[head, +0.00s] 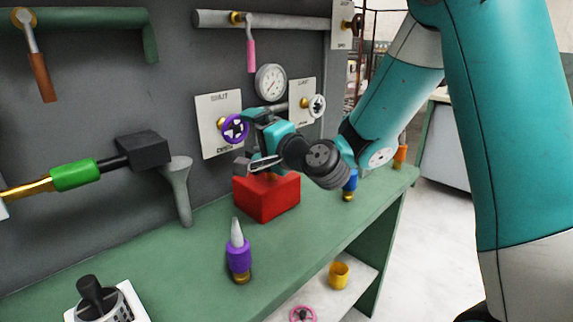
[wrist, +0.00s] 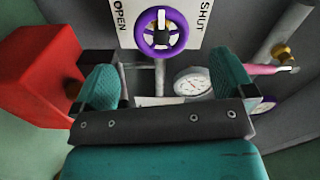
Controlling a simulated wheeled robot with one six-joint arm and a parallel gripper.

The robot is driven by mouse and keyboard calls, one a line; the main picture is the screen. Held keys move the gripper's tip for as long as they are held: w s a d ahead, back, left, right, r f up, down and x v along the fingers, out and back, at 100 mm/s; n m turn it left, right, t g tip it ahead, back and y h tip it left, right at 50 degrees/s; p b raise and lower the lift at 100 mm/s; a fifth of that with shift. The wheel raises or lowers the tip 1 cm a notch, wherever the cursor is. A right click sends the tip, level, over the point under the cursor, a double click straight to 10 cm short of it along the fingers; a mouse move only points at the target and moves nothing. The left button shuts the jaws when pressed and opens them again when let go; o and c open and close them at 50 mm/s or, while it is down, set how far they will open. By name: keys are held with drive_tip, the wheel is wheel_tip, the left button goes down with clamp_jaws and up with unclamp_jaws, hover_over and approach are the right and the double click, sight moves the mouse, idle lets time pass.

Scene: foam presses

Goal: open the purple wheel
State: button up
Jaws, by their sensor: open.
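The purple wheel (head: 235,128) is mounted on a pale plate (head: 211,137) on the grey wall, on a brass stem. In the wrist view the purple wheel (wrist: 161,31) is at the top centre, with a pale pointer standing between the words OPEN and SHUT on its plate (wrist: 187,12). My gripper (head: 254,141) is just right of the wheel in the head view. In the wrist view my gripper (wrist: 168,84) has its two teal fingers wide apart with nothing between them. The wheel lies beyond the fingertips, apart from them.
A red box (head: 267,196) stands on the green bench below my gripper. A pressure gauge (head: 271,82) and a white wheel (head: 317,105) are to the right. A purple-banded nozzle (head: 238,257) stands on the bench. A pipe with a pink lever (head: 251,57) runs above.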

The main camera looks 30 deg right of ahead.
drive_tip(key=b+v, duration=0.9)
drive_tip(key=v, duration=0.1)
drive_tip(key=shift+w, duration=0.1)
drive_tip(key=s+a+f+n+g+y, duration=0.2)
drive_tip(key=s+a+f+n+g, duration=0.6)
drive_tip(key=a+f+n+g, duration=0.15)
drive_tip(key=s+f+n+g+h, duration=0.2)
drive_tip(key=s+n+g, duration=0.25)
drive_tip(key=s, duration=0.25)
drive_tip(key=s+f+n+g+h, duration=0.2)
drive_tip(key=s+f+n+g, duration=0.1)
drive_tip(key=s+n, duration=0.35)
wheel_tip(320, 180, up, 15)
drive_tip(key=m+p, duration=0.1)
drive_tip(key=p, duration=1.4)
drive_tip(key=shift+a+r+y+p, duration=0.25)
drive_tip(key=shift+y+p, duration=0.05)
